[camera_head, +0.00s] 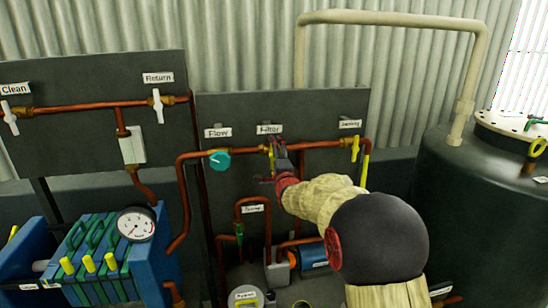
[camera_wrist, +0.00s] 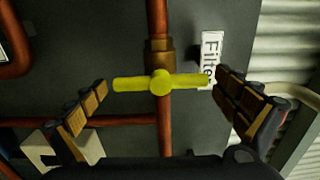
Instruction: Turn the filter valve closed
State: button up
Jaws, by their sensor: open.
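The filter valve has a yellow bar handle (camera_wrist: 135,84) on a copper pipe (camera_wrist: 157,20) with a brass fitting. In the wrist view the handle lies crosswise to the pipe. The white Filter label (camera_wrist: 209,55) is to its right there, and in the head view the label (camera_head: 269,129) sits above the valve (camera_head: 271,150). My gripper (camera_wrist: 162,88) is open, with one finger beyond each end of the handle. The right finger is very close to the handle's end; I cannot tell if it touches. In the head view my gripper (camera_head: 279,163) partly hides the valve.
A teal Flow knob (camera_head: 219,160) is left of the filter valve, and another yellow valve (camera_head: 355,148) is to its right. Copper pipes run across the dark panel (camera_head: 320,105). A dark tank (camera_head: 465,190) stands at right, a gauge (camera_head: 136,224) at lower left.

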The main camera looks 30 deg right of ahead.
jog(key=v, duration=1.2)
dwell(0.3)
